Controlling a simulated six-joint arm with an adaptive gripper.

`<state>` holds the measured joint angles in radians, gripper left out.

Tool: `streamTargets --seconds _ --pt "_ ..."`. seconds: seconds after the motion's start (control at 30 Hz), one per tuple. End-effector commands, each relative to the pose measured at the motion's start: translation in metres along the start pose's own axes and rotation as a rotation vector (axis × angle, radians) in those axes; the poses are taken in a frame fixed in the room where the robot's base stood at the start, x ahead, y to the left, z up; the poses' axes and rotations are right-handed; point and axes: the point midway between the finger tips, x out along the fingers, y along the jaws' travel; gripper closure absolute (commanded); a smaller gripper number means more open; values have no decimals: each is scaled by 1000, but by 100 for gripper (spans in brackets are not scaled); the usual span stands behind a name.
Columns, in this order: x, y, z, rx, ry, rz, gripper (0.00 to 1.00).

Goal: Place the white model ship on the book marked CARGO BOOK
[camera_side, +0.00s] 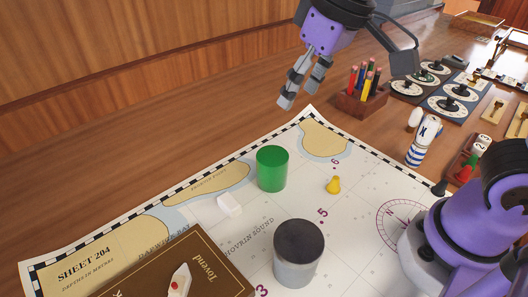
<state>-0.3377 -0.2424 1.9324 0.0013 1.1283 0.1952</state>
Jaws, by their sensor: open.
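A small white boat-shaped piece with a red spot (180,280), which looks like the white model ship, lies on a brown book (215,268) at the bottom left. The picture's bottom edge cuts off both the piece and the book. My gripper (300,96) is open and empty, high at the top centre, above the chart's far corner and well away from the book.
A chart (360,215) covers the table. A pencil holder (360,104), dials (450,106) and a striped figure (422,142) stand beyond.

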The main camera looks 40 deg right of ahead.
Motion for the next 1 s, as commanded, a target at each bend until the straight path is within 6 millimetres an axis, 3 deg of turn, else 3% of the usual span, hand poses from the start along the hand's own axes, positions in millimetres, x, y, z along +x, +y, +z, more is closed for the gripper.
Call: streamTargets --seconds 0.03,0.1,0.2,0.33,0.73,0.8,0.93,1.0 --pt "-2 24 17 36 44 19 35" --pt "0 48 38 65 92 46 35" --pt "6 70 62 94 142 82 35" --pt "13 83 81 112 174 110 35" --pt "16 86 85 115 179 117 35" --pt "15 86 84 121 177 118 0" --pt "6 102 73 225 149 140 0" --pt "-4 123 61 354 113 165 0"
